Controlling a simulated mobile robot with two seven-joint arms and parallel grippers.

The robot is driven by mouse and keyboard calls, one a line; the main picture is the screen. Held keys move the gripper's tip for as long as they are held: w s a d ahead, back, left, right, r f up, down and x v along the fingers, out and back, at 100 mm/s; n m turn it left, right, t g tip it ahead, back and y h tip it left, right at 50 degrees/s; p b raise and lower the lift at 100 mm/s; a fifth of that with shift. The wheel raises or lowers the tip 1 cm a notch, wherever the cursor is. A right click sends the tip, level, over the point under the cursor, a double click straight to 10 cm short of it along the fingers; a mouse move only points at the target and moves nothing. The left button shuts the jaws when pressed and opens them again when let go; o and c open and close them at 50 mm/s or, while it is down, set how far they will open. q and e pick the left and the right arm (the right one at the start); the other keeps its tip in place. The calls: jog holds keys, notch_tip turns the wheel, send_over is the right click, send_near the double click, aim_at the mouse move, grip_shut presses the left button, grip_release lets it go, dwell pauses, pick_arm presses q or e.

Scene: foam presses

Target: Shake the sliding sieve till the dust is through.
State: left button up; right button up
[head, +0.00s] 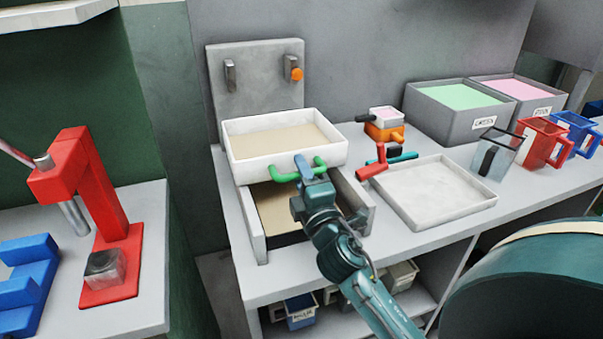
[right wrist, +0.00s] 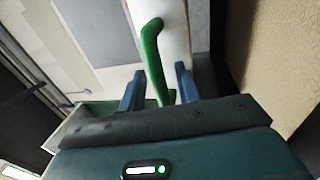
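The sieve (head: 240,170) is a white-walled box with a layer of tan dust (head: 280,140) inside and a green handle (head: 320,165) on its front wall. It sits above a grey open box (head: 258,235) with tan material at its bottom. My right gripper (head: 303,166) is at the handle. In the right wrist view the green handle (right wrist: 152,45) passes between its two blue fingers (right wrist: 160,90), with narrow gaps on both sides, so the fingers look open around it. My left gripper is not in view.
A grey backplate (head: 257,100) with an orange knob stands behind the sieve. To the right are a flat white tray (head: 435,190), small red, orange and teal tools, clear, red and blue cups, and bins of green (head: 460,97) and pink material. A red press (head: 95,190) stands left.

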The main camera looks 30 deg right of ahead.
jog(key=shift+c, duration=0.2)
grip_shut()
